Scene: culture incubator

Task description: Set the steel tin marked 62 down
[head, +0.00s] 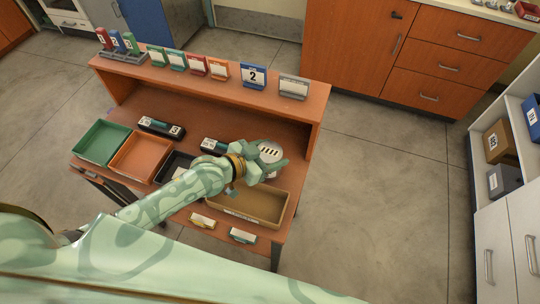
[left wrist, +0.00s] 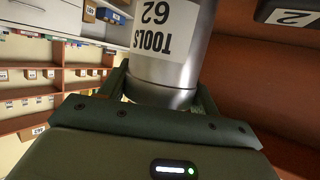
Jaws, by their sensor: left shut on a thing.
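The steel tin marked 62 (left wrist: 165,45) fills the upper middle of the left wrist view, with its white label "TOOLS 62" upside down there. In the head view the tin's round, slotted grey top (head: 270,151) shows over the right part of the desk, behind the brown tray. My left gripper (head: 268,166) is shut around the tin; its fingers (left wrist: 162,98) show on both sides of the tin's end in the wrist view. The tin's lower part is hidden in the head view, so I cannot tell whether it touches the desk. My right gripper is not in view.
On the orange-brown desk (head: 195,112) stand a green tray (head: 102,143), an orange tray (head: 134,157), a black tray (head: 174,167) and a brown tray (head: 248,204). Dark labelled blocks (head: 161,127) lie behind them. A raised shelf (head: 210,86) carries cards and binders.

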